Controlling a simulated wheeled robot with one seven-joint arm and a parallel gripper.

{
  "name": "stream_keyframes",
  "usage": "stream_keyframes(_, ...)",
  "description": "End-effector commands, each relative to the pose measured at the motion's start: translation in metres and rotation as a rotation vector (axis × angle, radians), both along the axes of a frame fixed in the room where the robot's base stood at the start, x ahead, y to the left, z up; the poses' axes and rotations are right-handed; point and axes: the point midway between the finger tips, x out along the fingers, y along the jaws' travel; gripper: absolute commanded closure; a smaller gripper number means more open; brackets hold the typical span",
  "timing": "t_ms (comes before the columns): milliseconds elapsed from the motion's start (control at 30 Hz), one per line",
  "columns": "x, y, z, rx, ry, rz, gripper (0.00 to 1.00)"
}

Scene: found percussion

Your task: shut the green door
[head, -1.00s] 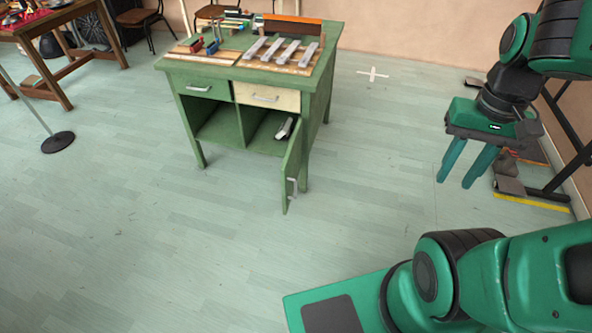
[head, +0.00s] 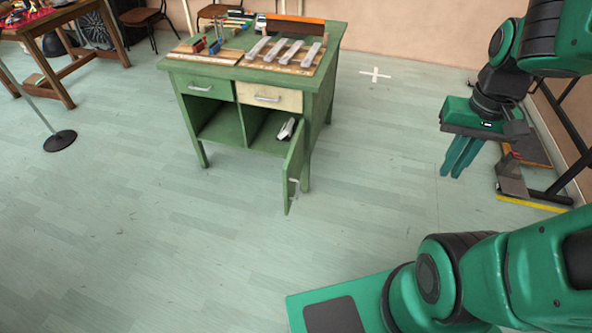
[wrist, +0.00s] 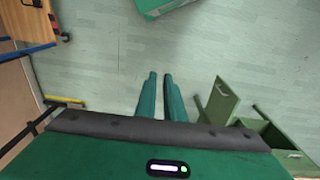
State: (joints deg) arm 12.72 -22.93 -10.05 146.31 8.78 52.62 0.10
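The green door (head: 293,170) hangs on the right side of the green cabinet (head: 327,85). It stands wide open, swung out towards me from the lower right compartment, with a pale handle (head: 294,187) near its free edge. The door also shows in the wrist view (wrist: 221,101), right of the fingers. My gripper (head: 460,170) is in the air to the right of the door, well apart from it. In the wrist view its two fingers (wrist: 160,76) point ahead with a narrow empty gap between them.
A light metal object (head: 286,129) lies in the open right compartment. Bars and tools lie on the cabinet top. Clear floor (head: 380,160) lies between door and gripper. A stand with a yellow strip (head: 531,204) is at the far right, a wooden table (head: 60,30) far left.

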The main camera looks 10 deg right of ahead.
Motion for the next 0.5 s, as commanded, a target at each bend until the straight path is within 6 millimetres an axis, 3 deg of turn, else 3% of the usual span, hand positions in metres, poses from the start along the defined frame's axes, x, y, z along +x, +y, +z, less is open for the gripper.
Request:
stream_keyframes(267, 0.095, 0.001, -0.049, -0.06, -0.082, 0.105, 1.0)
stream_keyframes(500, 0.17, 0.022, -0.103, -0.052, -0.178, 0.186, 1.0)
